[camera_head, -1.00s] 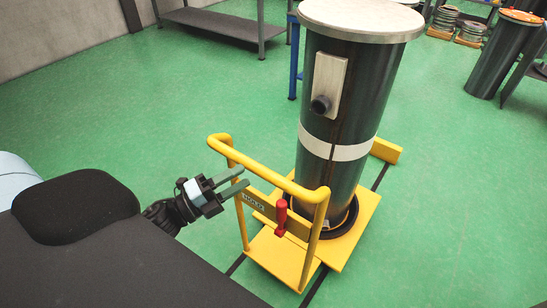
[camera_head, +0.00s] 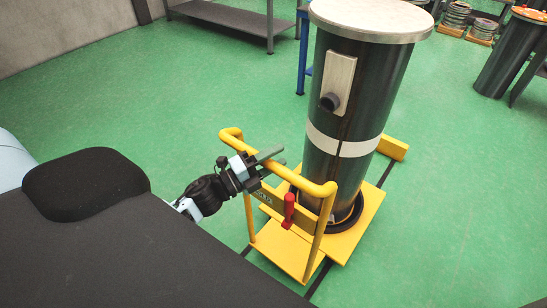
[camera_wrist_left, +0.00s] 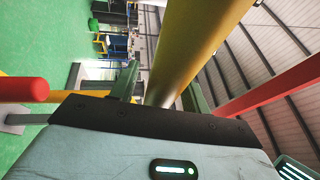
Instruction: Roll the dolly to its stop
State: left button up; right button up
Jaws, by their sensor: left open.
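The yellow dolly (camera_head: 284,250) stands on the green floor with its rail handle toward me. It carries a tall dark cylinder (camera_head: 318,178) with a white band and pale lid. A red lever (camera_head: 289,210) is upright on the handle's plate. A low yellow block (camera_head: 393,148) lies on the floor beyond the dolly; I cannot tell whether they touch. My left gripper (camera_head: 280,161) is open at the handle's top bar. In the left wrist view a yellow bar (camera_wrist_left: 190,45) passes between its green fingers (camera_wrist_left: 160,90). My right gripper is not in view.
Dark floor strips (camera_head: 318,280) run under the dolly toward the yellow block. A grey bench (camera_head: 225,22) stands at the back left. Another dark cylinder (camera_head: 510,58) and stacked flanges (camera_head: 455,17) are at the back right. The floor around the dolly is clear.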

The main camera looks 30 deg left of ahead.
pick_arm(q)
grip_shut()
jog(key=shift+w, duration=0.1)
